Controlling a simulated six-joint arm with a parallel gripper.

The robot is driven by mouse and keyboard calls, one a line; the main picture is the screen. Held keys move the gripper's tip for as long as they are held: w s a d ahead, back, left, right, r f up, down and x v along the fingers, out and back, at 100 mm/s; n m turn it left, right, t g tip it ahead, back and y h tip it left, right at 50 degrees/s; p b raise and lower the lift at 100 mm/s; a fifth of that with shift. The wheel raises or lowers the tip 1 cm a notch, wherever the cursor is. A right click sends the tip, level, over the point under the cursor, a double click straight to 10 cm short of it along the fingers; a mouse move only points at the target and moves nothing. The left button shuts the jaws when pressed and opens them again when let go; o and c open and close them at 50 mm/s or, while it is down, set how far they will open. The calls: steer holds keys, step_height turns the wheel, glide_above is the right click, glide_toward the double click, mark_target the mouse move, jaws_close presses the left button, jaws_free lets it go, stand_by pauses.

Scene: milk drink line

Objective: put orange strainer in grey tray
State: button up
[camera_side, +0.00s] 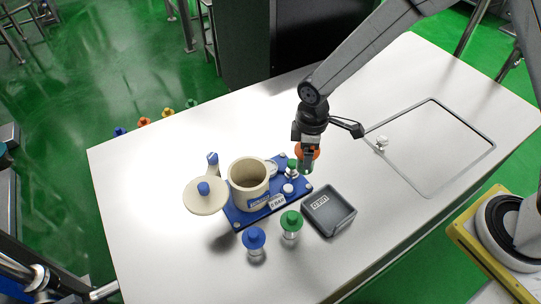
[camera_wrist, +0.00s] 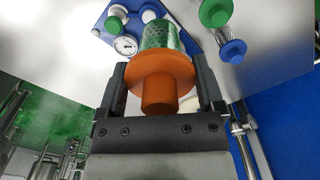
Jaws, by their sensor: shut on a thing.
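The orange strainer (camera_side: 309,152) is in my gripper (camera_side: 307,160), above the right end of the blue board. In the wrist view my gripper (camera_wrist: 159,100) has a finger on each side of the orange strainer (camera_wrist: 160,73), and its orange flange and knob face the camera. Its mesh body points away and looks partly green there. In the side view the fingers hide much of the strainer. The grey tray (camera_side: 347,211) lies on the table below and to the right of the gripper, with a white label inside and no strainer in it.
The blue board (camera_side: 236,215) holds a beige pot (camera_side: 247,190), a gauge and small green- and white-topped parts. A beige lid (camera_side: 205,195) with a blue knob is left of the pot. A green strainer (camera_side: 291,224) and a blue strainer (camera_side: 254,241) stand in front. The table's right side is mostly clear.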

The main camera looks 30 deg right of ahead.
steer(key=s+d, duration=0.5)
steer(key=s, duration=0.2)
glide_above(328, 211)
step_height(328, 211, down, 8)
stand_by(0.5)
steer(key=shift+f, duration=0.1)
steer(key=shift+f, duration=2.1)
steer(key=shift+f, duration=0.15)
steer(key=shift+f, duration=1.65)
steer(key=shift+f, duration=0.15)
steer(key=o, duration=1.3)
